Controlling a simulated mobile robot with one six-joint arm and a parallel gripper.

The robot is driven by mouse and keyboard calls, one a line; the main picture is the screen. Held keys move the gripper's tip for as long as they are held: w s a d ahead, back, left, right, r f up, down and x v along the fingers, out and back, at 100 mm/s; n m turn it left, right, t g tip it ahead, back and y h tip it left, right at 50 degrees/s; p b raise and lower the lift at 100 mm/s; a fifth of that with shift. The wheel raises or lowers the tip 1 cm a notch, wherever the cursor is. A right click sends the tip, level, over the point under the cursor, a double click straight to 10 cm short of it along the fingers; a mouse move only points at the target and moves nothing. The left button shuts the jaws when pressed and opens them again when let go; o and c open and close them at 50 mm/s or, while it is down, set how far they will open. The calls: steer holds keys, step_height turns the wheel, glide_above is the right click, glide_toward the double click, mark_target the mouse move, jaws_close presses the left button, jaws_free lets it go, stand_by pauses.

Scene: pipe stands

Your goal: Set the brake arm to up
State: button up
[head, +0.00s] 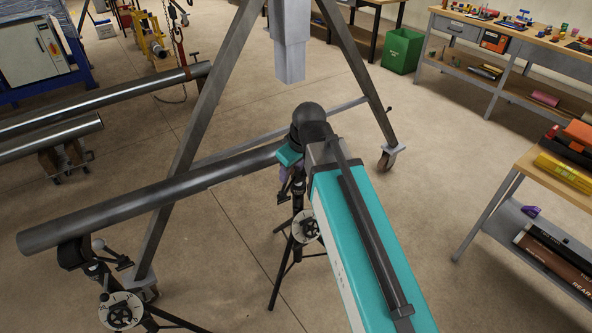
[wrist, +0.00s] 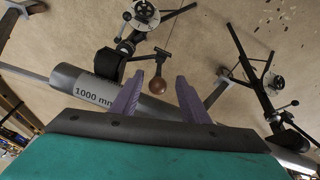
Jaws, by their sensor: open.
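A pipe (head: 150,200) lies across two tripod stands. The right stand (head: 306,228) is partly hidden behind my arm, and the left stand (head: 120,308) is at the lower left. In the wrist view, a lever with a brown ball end (wrist: 157,85), which looks like a brake arm, shows by the nearer stand's dial (wrist: 145,12). My gripper (wrist: 165,78) is open, its purple fingers either side of the ball in the picture. I cannot tell whether they touch it. In the head view my gripper (head: 290,180) is mostly hidden beside the pipe's right end.
The pipe, marked 1000 mm (wrist: 95,95), passes close behind the fingers in the wrist view. A grey wheeled gantry frame (head: 200,110) straddles the area. Workbenches (head: 500,50) stand at the right, with a green bin (head: 402,50) beside them. Other pipes (head: 90,110) lie at the left.

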steer(key=b+v, duration=0.2)
steer(key=v, duration=1.1)
steer(key=shift+r, duration=0.2)
steer(key=shift+s+d, duration=0.1)
steer(key=shift+d, duration=0.1)
steer(key=s+d+f+m+g, duration=0.1)
steer(key=s+d+f+g, duration=0.15)
steer(key=f, duration=0.85)
steer(key=s+d+f+g+h, duration=0.1)
steer(key=s+d+f+g, duration=0.15)
steer(key=f, duration=0.95)
steer(key=s+d+f+m+g, duration=0.1)
steer(key=s+d+f, duration=0.2)
steer(key=f, duration=0.8)
steer(key=s+d+f+m+g, duration=0.1)
steer(key=s+d+f+m, duration=0.2)
steer(key=s+f, duration=0.9)
steer(key=s+d+f+m+g, duration=0.2)
steer(key=s+f+m, duration=0.1)
steer(key=s+f, duration=1)
steer(key=shift+d+f+m+g+h, duration=0.3)
steer(key=shift+d+f+m+h, duration=0.1)
steer(key=shift+f, duration=0.8)
